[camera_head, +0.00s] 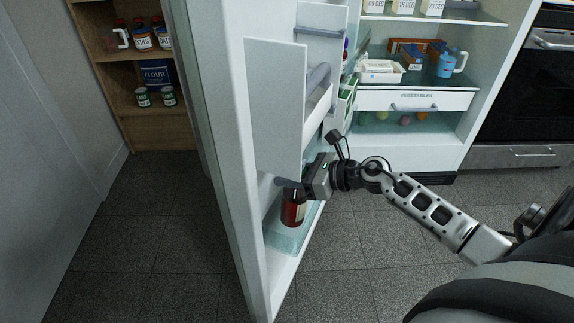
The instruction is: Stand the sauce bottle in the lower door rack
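The sauce bottle (293,210) is dark red with a dark upper part. It is upright at the lower door rack (284,239), a pale see-through bin low on the open fridge door. My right gripper (289,184) reaches in from the right, with its fingers at the top of the bottle. The fingers hide the bottle's cap, and I cannot tell whether they grip it or are apart from it. Whether the bottle's base rests on the rack floor is also unclear. My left gripper is out of view.
The fridge door (225,120) stands open, with a white panel (276,105) and higher racks above my gripper. The fridge interior behind holds a vegetable drawer (415,101), a blue jug (449,64) and a white tray (380,70). A wooden shelf (119,75) stands back left. Floor is clear.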

